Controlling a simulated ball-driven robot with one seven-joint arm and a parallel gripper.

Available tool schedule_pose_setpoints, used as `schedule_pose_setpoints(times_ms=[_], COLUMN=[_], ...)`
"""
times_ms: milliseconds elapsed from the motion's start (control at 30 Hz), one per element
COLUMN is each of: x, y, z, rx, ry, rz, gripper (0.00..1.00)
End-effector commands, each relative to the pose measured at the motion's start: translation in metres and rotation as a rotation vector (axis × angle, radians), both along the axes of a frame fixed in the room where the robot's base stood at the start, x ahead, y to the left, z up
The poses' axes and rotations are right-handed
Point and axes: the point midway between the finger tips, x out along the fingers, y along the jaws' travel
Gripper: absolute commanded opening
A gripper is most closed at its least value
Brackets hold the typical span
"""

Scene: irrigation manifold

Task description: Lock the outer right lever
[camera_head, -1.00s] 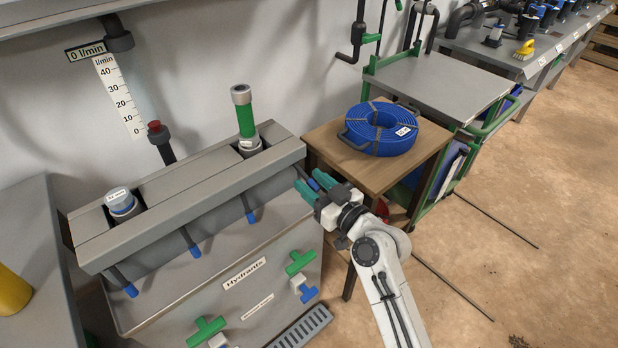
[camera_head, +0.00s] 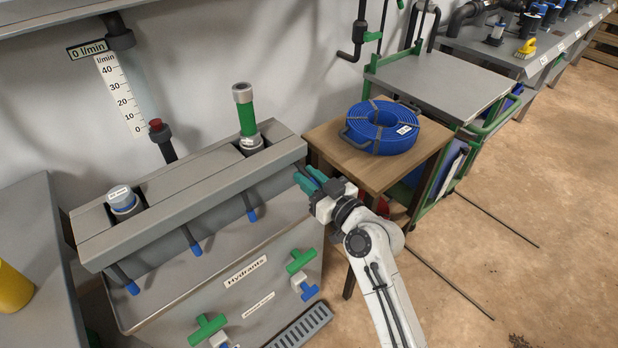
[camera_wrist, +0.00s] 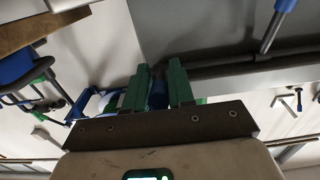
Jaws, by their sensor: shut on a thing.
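The outer right lever, a dark rod with a blue end (camera_wrist: 158,95), is at the right end of the grey manifold box (camera_head: 190,213). My gripper (camera_head: 308,182) has its green fingers on either side of this blue end; they are shut on it. In the wrist view the blue end sits between the two fingers of my gripper (camera_wrist: 160,88). My fingers hide most of this lever in the head view. The other levers, with blue tips (camera_head: 252,215), (camera_head: 196,249) and (camera_head: 133,288), hang along the box's front edge, tilted down.
A wooden side table (camera_head: 392,177) with a coiled blue hose (camera_head: 382,128) stands just behind my gripper. Green and blue valve handles (camera_head: 301,261) are on the cabinet front below.

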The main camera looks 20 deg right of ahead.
Motion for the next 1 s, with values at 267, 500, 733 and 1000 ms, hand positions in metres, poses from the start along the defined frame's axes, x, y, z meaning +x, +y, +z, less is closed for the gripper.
schedule_pose_setpoints(times_ms=[267,500,733,1000], x=[0.000,0.000,0.003,0.005], y=[0.000,0.000,0.001,0.001], z=[0.000,-0.005,-0.011,-0.014], rx=[0.000,0.004,0.021,0.041], ry=[0.000,-0.012,-0.066,-0.131], rz=[0.000,-0.001,0.000,-0.001], gripper=[0.00,0.00,0.00,0.00])
